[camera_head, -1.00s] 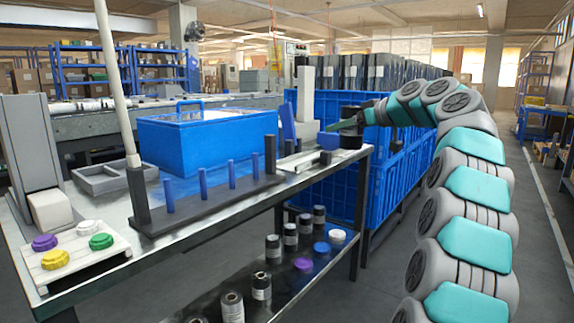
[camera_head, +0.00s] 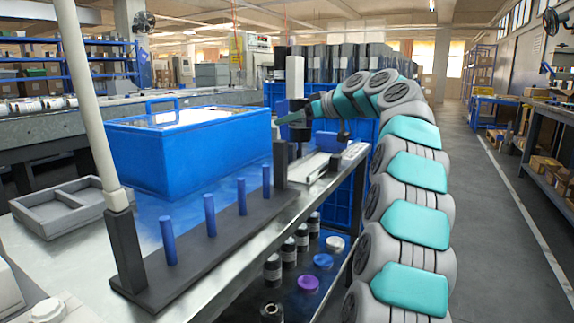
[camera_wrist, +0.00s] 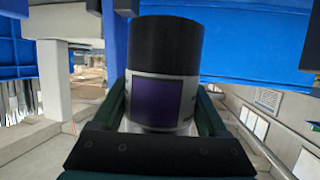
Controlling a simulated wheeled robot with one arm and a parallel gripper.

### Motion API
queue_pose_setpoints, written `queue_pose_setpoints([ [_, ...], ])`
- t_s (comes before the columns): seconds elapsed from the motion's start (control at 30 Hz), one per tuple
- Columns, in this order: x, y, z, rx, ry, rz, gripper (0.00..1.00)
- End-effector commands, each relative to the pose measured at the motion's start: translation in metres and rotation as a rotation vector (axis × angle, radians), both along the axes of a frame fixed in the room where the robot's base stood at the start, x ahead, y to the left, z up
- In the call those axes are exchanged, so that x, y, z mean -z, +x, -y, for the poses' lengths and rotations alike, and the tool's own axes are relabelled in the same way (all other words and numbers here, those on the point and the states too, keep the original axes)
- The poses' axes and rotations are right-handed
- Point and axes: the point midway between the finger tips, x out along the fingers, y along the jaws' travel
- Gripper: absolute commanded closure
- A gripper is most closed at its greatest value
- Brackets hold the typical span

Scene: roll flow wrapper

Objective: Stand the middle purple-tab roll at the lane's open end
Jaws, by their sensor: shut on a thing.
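The roll (camera_wrist: 165,45) fills the middle of the wrist view, with a black upper part and a purple square tab on a white band. My gripper (camera_wrist: 160,105) is shut on it, one dark green finger on each side. In the head view the dark roll (camera_head: 298,104) is upright in my gripper (camera_head: 299,118), at the table's far right end, in front of a pale column. A pale channel (camera_head: 312,169), perhaps the lane, lies on the table near there. I cannot tell whether the roll's base touches anything.
A dark rail with several blue pegs (camera_head: 210,215) runs along the table. A blue bin (camera_head: 190,150) and a grey divided tray (camera_head: 70,205) stand behind it. Several dark rolls and a purple disc (camera_head: 308,283) are on the lower shelf. The aisle at right is clear.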

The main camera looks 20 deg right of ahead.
Motion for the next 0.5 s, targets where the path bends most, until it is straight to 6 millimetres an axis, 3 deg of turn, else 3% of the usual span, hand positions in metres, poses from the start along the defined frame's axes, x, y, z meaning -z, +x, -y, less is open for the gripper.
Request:
queue_pose_setpoints([
  [0.3,0.042,-0.001,0.0,0.001,0.003,0.0,1.0],
  [0.5,0.057,-0.001,0.0,0.0,0.0,0.002,1.0],
])
